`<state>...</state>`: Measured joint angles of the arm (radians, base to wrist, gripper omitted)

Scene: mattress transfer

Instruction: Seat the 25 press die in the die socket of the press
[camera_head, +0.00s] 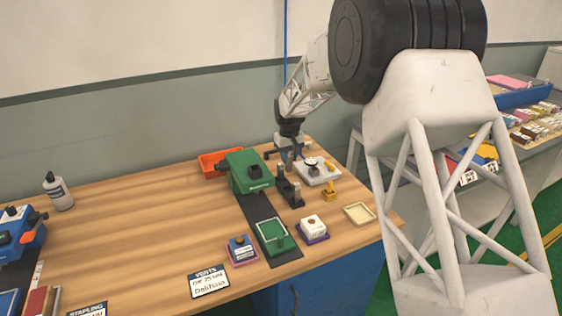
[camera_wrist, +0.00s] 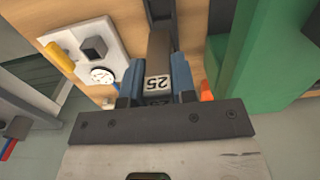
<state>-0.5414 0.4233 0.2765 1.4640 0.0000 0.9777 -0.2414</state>
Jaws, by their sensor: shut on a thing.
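My gripper (camera_head: 289,155) is above the back right part of the wooden bench. In the wrist view its blue fingers (camera_wrist: 158,74) are shut on the 25 press die (camera_wrist: 157,86), a dark block with a white "25" label. The die is too small to make out in the head view. A white-based device (camera_head: 318,173) with a dark block, a round dial and a yellow handle is just right of the gripper; it also shows in the wrist view (camera_wrist: 75,38). I cannot tell which device is the press, and no die socket can be clearly made out.
A green machine (camera_head: 248,170) and a dark stand with two posts (camera_head: 289,190) are close to my gripper. An orange tray (camera_head: 215,160) is behind. Small trays and blocks are in front, including a cream tray (camera_head: 359,213). The bench's left middle is clear.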

